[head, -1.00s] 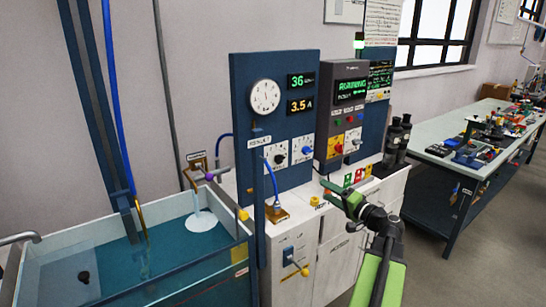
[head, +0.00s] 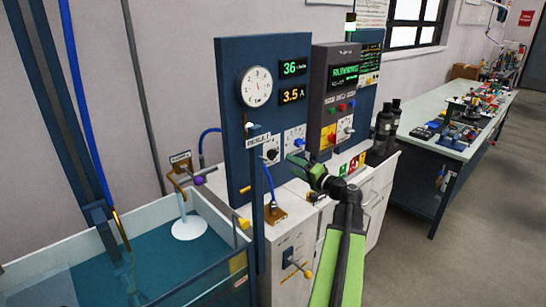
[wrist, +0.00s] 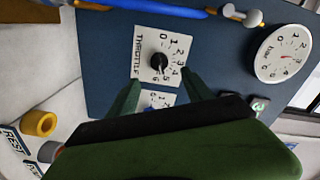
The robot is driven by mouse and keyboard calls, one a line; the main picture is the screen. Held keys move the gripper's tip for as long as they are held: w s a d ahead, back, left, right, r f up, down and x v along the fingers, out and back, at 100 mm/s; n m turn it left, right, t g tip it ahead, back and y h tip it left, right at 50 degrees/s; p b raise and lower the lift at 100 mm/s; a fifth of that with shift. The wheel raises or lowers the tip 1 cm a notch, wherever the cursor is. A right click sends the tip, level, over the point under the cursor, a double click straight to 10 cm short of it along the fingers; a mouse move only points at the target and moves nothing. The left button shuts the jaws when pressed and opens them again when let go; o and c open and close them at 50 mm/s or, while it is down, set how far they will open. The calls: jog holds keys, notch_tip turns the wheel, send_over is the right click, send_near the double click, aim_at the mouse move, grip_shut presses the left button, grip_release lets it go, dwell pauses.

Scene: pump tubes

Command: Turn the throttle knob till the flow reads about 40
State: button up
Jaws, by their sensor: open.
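The throttle knob (wrist: 158,62) is small and black, on a white plate marked THROTTLE with a numbered scale, on the dark blue panel (wrist: 105,55). In the head view the black knob (head: 271,153) shows left of a blue-knobbed plate. The flow display (head: 290,68) reads 36 in green. My gripper (head: 295,163) is in front of the panel, near the blue-knobbed plate. In the wrist view its two fingers (wrist: 160,84) are apart, with the knob beyond and between them, not gripped. The knob's exact pointer setting is too small to tell.
A second display (head: 292,95) reads 3.5 A. A round gauge (head: 255,86) sits on the panel's upper left. A blue post (head: 257,215) stands before the panel. The water tank (head: 80,262) is at left. A yellow cylinder (wrist: 39,123) stands below the panel.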

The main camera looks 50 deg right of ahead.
aim_at(275, 153)
jog(key=w, duration=0.7)
jog(key=w+d, duration=0.1)
jog(key=w, duration=0.3)
jog(key=shift+w+d, duration=0.1)
jog(key=shift+w, duration=0.1)
jog(key=shift+c, duration=0.5)
